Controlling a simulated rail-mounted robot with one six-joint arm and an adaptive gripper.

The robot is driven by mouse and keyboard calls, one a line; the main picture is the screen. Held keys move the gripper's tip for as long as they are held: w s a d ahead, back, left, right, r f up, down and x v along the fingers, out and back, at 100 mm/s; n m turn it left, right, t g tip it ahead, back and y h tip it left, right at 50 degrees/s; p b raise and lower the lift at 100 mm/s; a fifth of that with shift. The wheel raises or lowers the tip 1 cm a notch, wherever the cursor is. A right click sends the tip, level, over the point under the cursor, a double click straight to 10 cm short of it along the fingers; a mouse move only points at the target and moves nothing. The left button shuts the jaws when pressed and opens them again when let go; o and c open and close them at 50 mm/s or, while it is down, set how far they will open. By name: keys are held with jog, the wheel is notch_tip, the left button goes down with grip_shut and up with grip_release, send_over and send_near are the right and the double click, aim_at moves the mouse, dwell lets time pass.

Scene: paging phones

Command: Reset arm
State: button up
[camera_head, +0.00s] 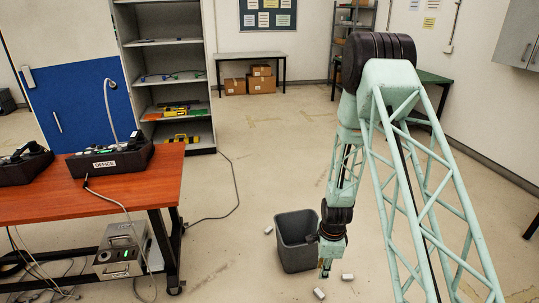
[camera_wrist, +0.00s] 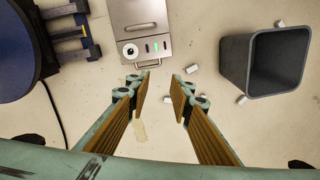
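My arm (camera_head: 342,175) reaches forward and bends down to the floor area. My gripper (camera_head: 325,270) hangs low, pointing down at the right side of the grey bin in the head view. Nothing is held. The fingertips look small in the head view, and their exact height above the floor is hard to tell.
A grey open bin (camera_head: 297,260) stands beside my gripper, also at right in the wrist view (camera_wrist: 235,65). Small white pieces (camera_head: 319,293) lie around it. A red-brown desk (camera_head: 105,195) with paging phones (camera_head: 112,158) stands left; a metal box (camera_head: 120,255) sits beneath it.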

jog(key=s+r+n+t, duration=0.1)
jog(key=s+r+n, duration=0.2)
jog(key=r, duration=1.3)
jog(key=s+r+n, duration=0.3)
jog(key=r+n, duration=0.1)
jog(key=r, duration=1.3)
jog(key=s+r+n+t, duration=0.1)
jog(key=s+r+n, duration=0.5)
jog(key=s+r, duration=1.4)
jog(key=s+r+n, duration=0.2)
jog(key=s+r, duration=0.1)
jog(key=s, duration=0.5)
jog(key=s+r+n+t, duration=0.1)
jog(key=s+r+n, duration=0.2)
jog(key=s, duration=0.6)
jog(key=shift+s+r+n, duration=0.15)
jog(key=shift+r+n, duration=0.05)
jog(key=shift+n, duration=0.1)
